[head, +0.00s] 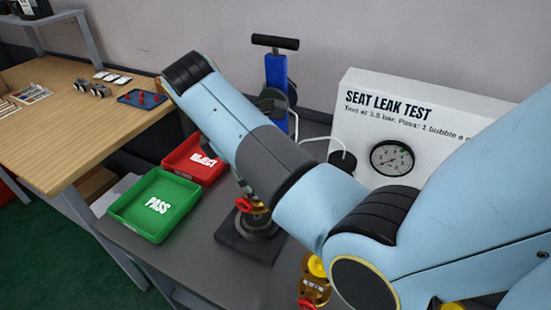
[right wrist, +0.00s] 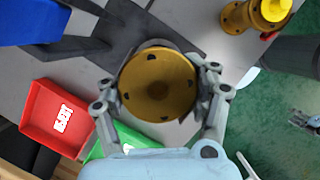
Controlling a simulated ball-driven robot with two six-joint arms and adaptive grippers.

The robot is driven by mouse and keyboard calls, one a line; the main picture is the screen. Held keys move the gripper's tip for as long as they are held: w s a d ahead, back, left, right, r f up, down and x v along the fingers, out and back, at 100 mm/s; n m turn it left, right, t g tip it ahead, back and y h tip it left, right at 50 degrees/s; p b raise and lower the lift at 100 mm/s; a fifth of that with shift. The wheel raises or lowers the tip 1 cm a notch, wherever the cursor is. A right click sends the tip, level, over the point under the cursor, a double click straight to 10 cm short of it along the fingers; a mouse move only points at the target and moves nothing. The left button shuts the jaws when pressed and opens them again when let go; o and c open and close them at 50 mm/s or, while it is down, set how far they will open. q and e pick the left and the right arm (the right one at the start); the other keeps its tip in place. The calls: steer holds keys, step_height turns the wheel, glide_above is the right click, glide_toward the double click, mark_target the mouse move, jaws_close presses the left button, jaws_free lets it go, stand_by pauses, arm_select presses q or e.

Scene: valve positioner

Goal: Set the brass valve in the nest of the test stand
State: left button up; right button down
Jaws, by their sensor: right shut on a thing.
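The brass valve (right wrist: 158,84) shows in the right wrist view as a round brass flange with dark bolt holes. My right gripper (right wrist: 160,86) is shut on it, one finger on each side. In the head view my right arm hides most of the gripper; a red and brass part of the valve (head: 254,207) shows beneath the arm. It is over the test stand's dark base plate (head: 238,242), at the round nest (head: 263,228). I cannot tell whether the valve touches the nest. My left gripper is not seen in the head view.
A second brass valve (head: 316,288) with a red handle stands at the front of the bench. A green PASS tray (head: 125,208) and red REJECT tray (head: 178,158) lie to the left. A blue pump (head: 276,72) and the gauge panel (head: 350,100) stand behind.

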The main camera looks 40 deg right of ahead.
steer(key=shift+w+a+f, duration=0.1)
steer(key=shift+w, duration=0.2)
steer(key=shift+f, duration=0.15)
step_height(320, 180, down, 3)
steer(key=shift+p, duration=0.45)
steer(key=shift+f, duration=0.25)
steer(key=shift+f, duration=0.15)
steer(key=shift+c, duration=0.9)
jaws_free()
